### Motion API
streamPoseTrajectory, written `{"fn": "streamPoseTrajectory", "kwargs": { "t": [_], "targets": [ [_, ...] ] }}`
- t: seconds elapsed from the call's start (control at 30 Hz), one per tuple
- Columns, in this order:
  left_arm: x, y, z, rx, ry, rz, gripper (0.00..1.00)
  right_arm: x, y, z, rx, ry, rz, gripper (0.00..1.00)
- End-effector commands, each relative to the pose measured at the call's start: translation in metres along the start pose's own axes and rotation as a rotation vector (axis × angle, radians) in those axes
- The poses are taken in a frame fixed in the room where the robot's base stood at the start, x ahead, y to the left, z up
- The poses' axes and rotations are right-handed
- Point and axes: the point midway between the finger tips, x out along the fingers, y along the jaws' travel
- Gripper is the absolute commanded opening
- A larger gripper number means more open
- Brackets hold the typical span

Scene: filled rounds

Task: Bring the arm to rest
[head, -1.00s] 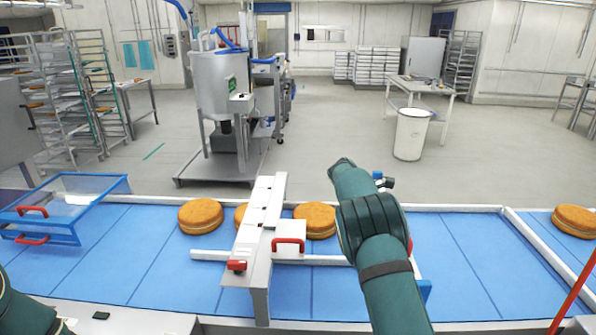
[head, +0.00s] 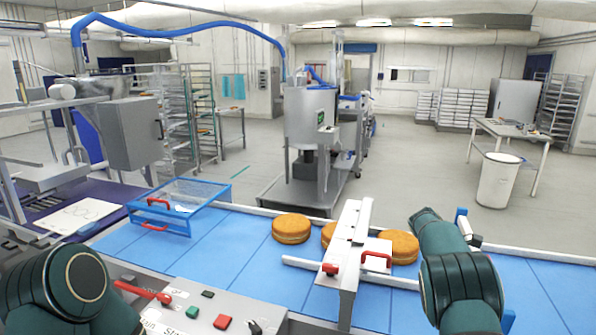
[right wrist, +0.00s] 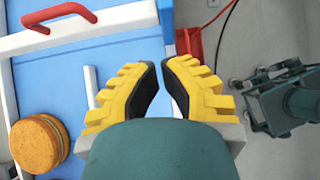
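My right arm (head: 455,270), dark green, reaches up from the lower right of the head view, over the blue conveyor (head: 243,242). Its gripper is hidden there. In the right wrist view my right gripper (right wrist: 159,64) has yellow fingers with black pads, a narrow gap between the tips, and nothing held. My left arm (head: 70,290) shows as a dark green joint at the lower left of the head view. My left gripper is out of view.
Round filled cakes (head: 291,229) lie on the conveyor around a white-grey bridge (head: 350,270) with red handles. One cake (right wrist: 39,144) shows beside my right gripper. A blue-framed guard (head: 180,205) and a control panel (head: 215,310) with buttons are at left.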

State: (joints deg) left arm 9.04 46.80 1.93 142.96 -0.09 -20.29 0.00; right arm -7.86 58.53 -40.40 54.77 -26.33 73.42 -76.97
Motion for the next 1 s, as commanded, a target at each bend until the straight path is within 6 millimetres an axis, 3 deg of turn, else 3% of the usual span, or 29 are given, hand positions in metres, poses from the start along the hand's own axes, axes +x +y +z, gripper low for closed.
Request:
{"fn": "streamPoseTrajectory", "kwargs": {
  "t": [0.03,0.27,0.37,0.5,0.7,0.8,1.0],
  "targets": [
    [0.007,-0.002,0.001,0.000,0.000,0.000,0.47,0.024,-0.007,-0.021,0.016,0.042,-0.011,0.00],
    [0.025,-0.008,0.004,0.002,-0.003,-0.002,0.47,0.089,-0.036,-0.102,0.143,0.233,-0.024,0.00],
    [0.034,-0.012,0.006,0.001,-0.004,-0.003,0.47,0.116,-0.061,-0.149,0.228,0.342,-0.050,0.00],
    [0.051,-0.018,0.009,0.000,-0.006,-0.006,0.47,0.148,-0.112,-0.225,0.395,0.514,-0.122,0.00],
    [0.075,-0.027,0.014,0.001,-0.009,-0.009,0.47,0.162,-0.204,-0.319,0.685,0.728,-0.291,0.00],
    [0.087,-0.031,0.016,0.000,-0.011,-0.010,0.47,0.160,-0.253,-0.353,0.839,0.804,-0.394,0.00],
    [0.106,-0.038,0.020,0.001,-0.014,-0.013,0.47,0.144,-0.340,-0.387,1.117,0.889,-0.587,0.00]
  ]
}}
